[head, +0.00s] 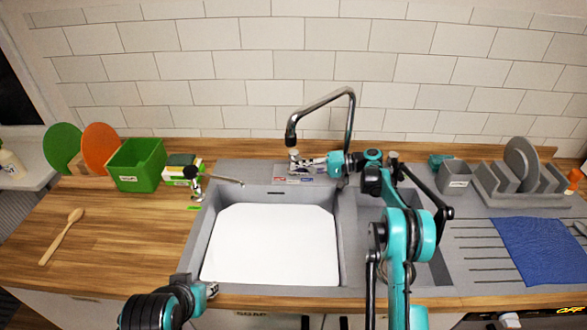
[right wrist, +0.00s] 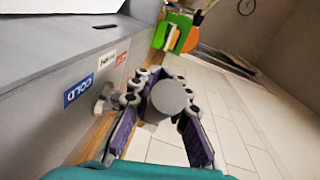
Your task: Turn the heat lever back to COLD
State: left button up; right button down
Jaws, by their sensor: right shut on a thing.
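My right gripper (head: 303,163) reaches left to the base of the chrome faucet (head: 347,120) behind the sink. In the right wrist view its purple-padded fingers (right wrist: 166,92) close around a grey round-ended piece (right wrist: 170,97), which I take for the heat lever. A shiny metal part (right wrist: 104,101) shows beside the blue COLD label (right wrist: 77,92).
The grey sink (head: 195,250) holds a white basin floor (head: 270,245). A dish rack (head: 525,196) and blue cloth (head: 541,249) lie right. The tiled wall (head: 290,65) is close behind.

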pick_arm(q)
jog(key=shift+s+d, duration=0.1)
jog(key=shift+s, duration=0.1)
pick_arm(e)
jog(key=c, duration=1.4)
grip_release()
pick_arm(q)
jog(key=shift+w, duration=0.1)
